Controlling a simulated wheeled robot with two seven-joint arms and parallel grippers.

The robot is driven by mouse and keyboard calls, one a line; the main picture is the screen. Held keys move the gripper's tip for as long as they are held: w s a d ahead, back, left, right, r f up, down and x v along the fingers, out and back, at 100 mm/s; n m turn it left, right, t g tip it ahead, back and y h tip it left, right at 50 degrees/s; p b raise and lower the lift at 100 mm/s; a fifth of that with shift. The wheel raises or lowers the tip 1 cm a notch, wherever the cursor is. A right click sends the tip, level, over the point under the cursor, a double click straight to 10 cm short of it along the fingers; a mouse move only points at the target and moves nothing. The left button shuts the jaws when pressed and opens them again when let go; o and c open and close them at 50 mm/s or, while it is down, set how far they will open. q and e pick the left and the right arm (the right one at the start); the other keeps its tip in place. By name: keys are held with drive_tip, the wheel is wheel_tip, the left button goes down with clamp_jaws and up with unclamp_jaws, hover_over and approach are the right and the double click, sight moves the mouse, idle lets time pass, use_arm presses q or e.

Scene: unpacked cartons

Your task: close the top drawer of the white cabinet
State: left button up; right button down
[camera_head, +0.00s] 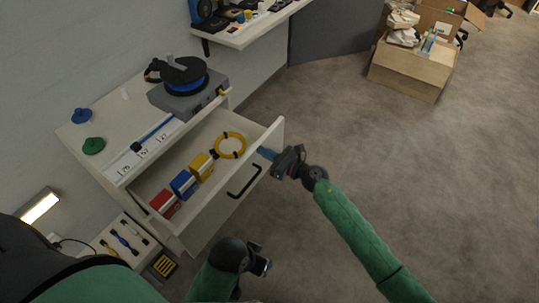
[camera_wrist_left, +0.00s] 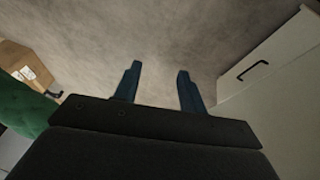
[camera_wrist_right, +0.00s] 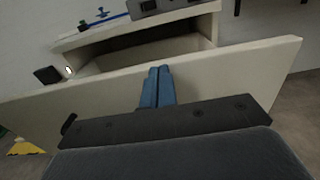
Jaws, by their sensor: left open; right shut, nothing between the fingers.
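The white cabinet (camera_head: 112,108) stands at the left in the head view. Its top drawer (camera_head: 222,195) is pulled out and has a black bar handle (camera_head: 244,182) on its front. The drawer holds a red box (camera_head: 165,203), a blue box (camera_head: 184,184), a yellow box (camera_head: 202,166) and a yellow cable ring (camera_head: 230,145). My right gripper (camera_head: 266,153) is shut and empty, with its tips at the drawer front near its far end. The right wrist view shows its blue fingers (camera_wrist_right: 157,86) against the drawer front (camera_wrist_right: 215,75). My left gripper (camera_wrist_left: 155,82) is open and empty over the floor.
A shelf (camera_head: 245,33) is above. Cardboard cartons (camera_head: 410,70) stand at the back right. The floor right of the drawer is clear.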

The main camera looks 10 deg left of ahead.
use_arm(q)
drive_tip(key=w+d+f+t+b, duration=0.1)
drive_tip(key=d+f+b, duration=0.1)
drive_tip(key=f, duration=0.5)
drive_tip(key=w+d+f+t+h+b, duration=0.1)
drive_tip(key=d+f+b, duration=0.1)
drive_tip(key=f, duration=0.5)
drive_tip(key=shift+w+f+b, duration=0.2)
drive_tip(key=shift+f+b, duration=0.15)
drive_tip(key=shift+f, duration=0.05)
use_arm(e)
drive_tip(key=x, duration=2)
drive_tip(key=shift+a, duration=0.3)
drive_tip(key=shift+w+f, duration=0.1)
